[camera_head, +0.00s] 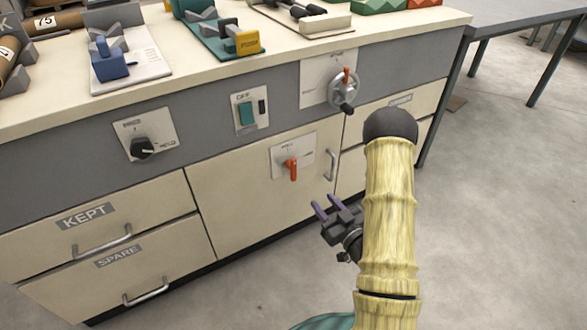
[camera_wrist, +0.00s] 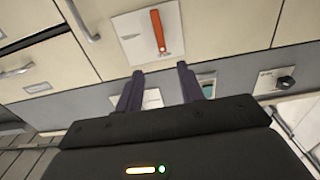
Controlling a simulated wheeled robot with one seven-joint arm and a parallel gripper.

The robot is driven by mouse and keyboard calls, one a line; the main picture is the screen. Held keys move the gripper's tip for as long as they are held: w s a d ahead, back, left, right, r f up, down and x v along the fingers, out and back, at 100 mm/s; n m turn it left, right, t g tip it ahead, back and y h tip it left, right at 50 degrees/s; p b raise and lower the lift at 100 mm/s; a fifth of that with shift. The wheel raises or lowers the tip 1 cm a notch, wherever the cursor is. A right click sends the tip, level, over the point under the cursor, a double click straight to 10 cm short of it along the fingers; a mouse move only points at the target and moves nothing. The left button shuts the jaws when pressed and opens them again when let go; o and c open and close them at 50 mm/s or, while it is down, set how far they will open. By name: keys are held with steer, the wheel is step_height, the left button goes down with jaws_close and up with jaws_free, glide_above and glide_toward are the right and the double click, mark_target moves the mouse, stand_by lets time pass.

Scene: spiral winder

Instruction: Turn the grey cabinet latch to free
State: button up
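On the cream cabinet door (camera_head: 240,208) a white plate (camera_head: 279,161) carries an orange-red lever (camera_head: 292,170), pointing down. Its lettering is too small to read surely. The plate and lever (camera_wrist: 158,30) show upside down at the top of the wrist view. On the grey panel, a dark knob (camera_head: 143,147) sits on another plate, with HELD apparently at its right. The knob (camera_wrist: 286,83) is also at the wrist view's right. I cannot tell which is the grey latch. My gripper (camera_head: 327,203) is open and empty, below and right of the lever, apart from it; its fingers (camera_wrist: 160,72) point towards it.
A bar handle (camera_head: 330,166) is right of the lever. Above are a green switch (camera_head: 246,112) and a grey crank wheel (camera_head: 345,90) with a red pointer. Drawers with handles (camera_head: 102,241) are at left. The worktop holds several fixtures. Floor (camera_head: 500,220) is clear at right.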

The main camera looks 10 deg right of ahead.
mark_target(295, 168)
steer(key=shift+w, duration=0.15)
steer(key=b+x, duration=0.5)
steer(key=x, duration=1.2)
steer(key=shift+f+b, duration=0.1)
steer(key=shift+b, duration=0.3)
steer(key=shift+c, duration=0.5)
jaws_close()
